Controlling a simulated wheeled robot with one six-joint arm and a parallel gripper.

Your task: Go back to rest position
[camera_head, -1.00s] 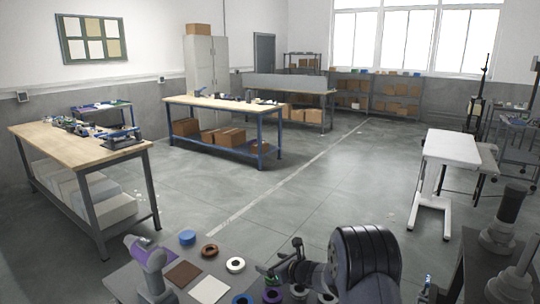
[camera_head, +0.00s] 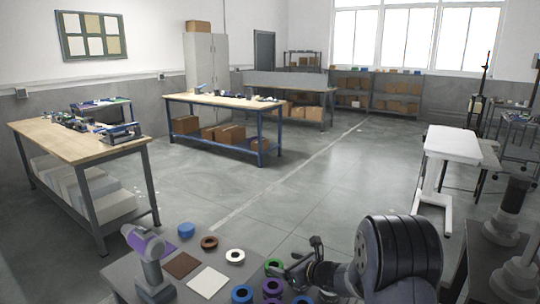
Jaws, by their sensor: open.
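My gripper (camera_head: 297,264) shows at the lower middle, beside the large black rounded joint of my arm. It is open, and I see nothing held in it. It is above or just beyond the right side of the grey table (camera_head: 128,272). A green ring (camera_head: 273,267) lies just left of it, partly hidden by it. A purple ring (camera_head: 272,288) and a blue ring (camera_head: 242,294) lie nearer the bottom edge. A white ring (camera_head: 235,256), a brown ring (camera_head: 209,243) and another blue ring (camera_head: 187,229) run toward the table's far edge.
Brown (camera_head: 182,265) and white (camera_head: 207,281) squares lie on the grey table beside an upright grey device (camera_head: 150,264). A wooden workbench (camera_head: 75,143) stands at left, a blue-framed bench (camera_head: 222,101) behind, a white table (camera_head: 452,146) at right. The middle floor is clear.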

